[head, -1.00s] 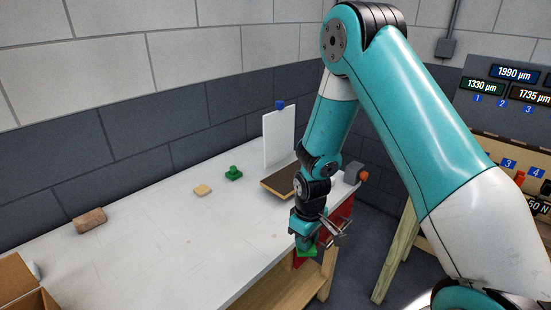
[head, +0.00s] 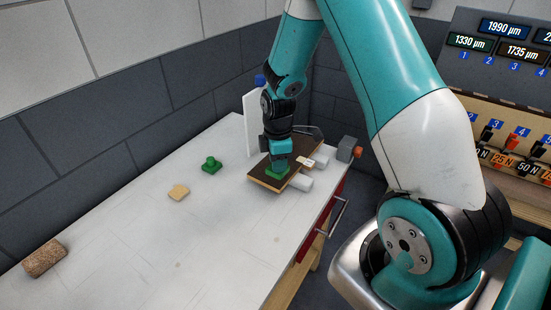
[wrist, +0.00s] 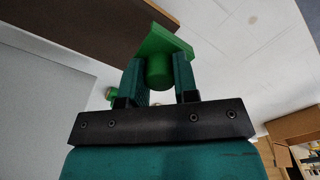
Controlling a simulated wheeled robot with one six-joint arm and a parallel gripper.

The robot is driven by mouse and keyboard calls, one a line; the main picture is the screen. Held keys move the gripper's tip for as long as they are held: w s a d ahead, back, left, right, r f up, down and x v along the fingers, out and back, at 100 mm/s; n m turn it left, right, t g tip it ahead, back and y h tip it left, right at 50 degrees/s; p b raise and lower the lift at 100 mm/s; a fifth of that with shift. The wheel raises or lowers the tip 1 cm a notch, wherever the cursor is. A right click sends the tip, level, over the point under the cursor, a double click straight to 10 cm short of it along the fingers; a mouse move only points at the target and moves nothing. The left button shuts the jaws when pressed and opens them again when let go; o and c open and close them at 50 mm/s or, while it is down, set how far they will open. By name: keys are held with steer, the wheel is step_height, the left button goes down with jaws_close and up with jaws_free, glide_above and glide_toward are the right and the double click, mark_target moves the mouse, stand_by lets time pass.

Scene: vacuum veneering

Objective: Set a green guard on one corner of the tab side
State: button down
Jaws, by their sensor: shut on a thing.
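My gripper (head: 277,162) points down over the near left part of a dark brown board (head: 304,145) with a pale edge. It is shut on a green guard (head: 277,173), which is at the board's near corner; I cannot tell whether it touches the board. In the wrist view the guard's round stem (wrist: 159,70) sits between the two fingers, and its flat plate overlaps the edge of the brown board (wrist: 70,25). A pale tab (head: 305,161) shows at the board's right side. A second green guard (head: 211,165) stands on the white table, left of the board.
White cylinders (head: 300,182) lie beside the board's right edge. A white panel (head: 251,125) stands behind it. A grey block with an orange knob (head: 349,148) is at the table's right edge. A tan piece (head: 178,192) and a cork block (head: 44,258) lie left. The table's middle is clear.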

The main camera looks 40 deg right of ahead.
mark_target(278, 184)
steer(key=shift+f+b, duration=1.95)
steer(key=shift+f, duration=0.9)
steer(key=shift+f, duration=0.1)
steer(key=c, duration=0.8)
jaws_free()
step_height(278, 184, up, 17)
steer(key=shift+r+b, duration=0.2)
steer(key=shift+b, duration=0.75)
